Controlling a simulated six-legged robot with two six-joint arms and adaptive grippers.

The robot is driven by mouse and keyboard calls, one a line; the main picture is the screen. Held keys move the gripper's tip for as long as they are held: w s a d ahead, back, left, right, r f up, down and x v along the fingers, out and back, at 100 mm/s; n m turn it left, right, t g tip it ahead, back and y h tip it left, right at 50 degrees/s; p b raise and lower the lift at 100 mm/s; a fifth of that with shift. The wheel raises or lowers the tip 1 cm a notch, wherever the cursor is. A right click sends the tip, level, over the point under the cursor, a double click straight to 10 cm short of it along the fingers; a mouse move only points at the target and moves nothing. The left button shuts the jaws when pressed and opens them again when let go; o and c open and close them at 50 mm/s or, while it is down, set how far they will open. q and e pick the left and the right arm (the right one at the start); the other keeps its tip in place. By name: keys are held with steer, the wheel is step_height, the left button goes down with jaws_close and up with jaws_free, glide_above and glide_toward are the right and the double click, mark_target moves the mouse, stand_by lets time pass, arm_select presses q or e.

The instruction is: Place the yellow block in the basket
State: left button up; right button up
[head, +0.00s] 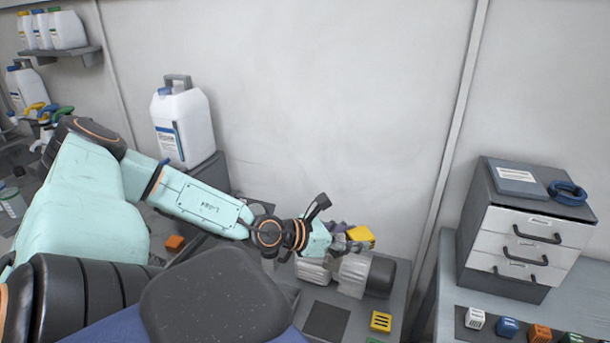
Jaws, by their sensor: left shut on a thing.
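My left gripper (341,233) reaches in from the left at the centre and is shut on a yellow block (361,236), held in the air just above the compressor. Part of the block is hidden by the fingers. A second yellow block (381,321) with dark slots lies on the grey surface below and to the right. No basket can be made out in the head view. My right gripper is not in view.
A compressor (376,277) with a dark grey cylinder sits beneath the gripper. A drawer cabinet (523,240) stands on the right bench, with several coloured blocks in front. A white jug (184,125) stands behind my left arm. An orange block (174,242) lies at left.

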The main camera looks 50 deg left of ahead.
arm_select(q)
step_height(320, 180, down, 2)
steer(key=s+a+f+b, duration=0.1)
steer(key=a+b, duration=0.1)
steer(key=b, duration=2.1)
glide_above(339, 317)
step_height(339, 317, down, 21)
steer(key=shift+s+r, duration=0.1)
steer(key=shift+s, duration=0.05)
steer(key=shift+d+f+b, duration=0.1)
steer(key=shift+f+b, duration=0.15)
steer(key=shift+b, duration=0.2)
steer(key=shift+f, duration=0.25)
step_height(339, 317, down, 3)
steer(key=b, duration=0.3)
steer(key=shift+r, duration=0.1)
steer(key=shift+f+b, duration=0.3)
steer(key=shift+b, duration=0.05)
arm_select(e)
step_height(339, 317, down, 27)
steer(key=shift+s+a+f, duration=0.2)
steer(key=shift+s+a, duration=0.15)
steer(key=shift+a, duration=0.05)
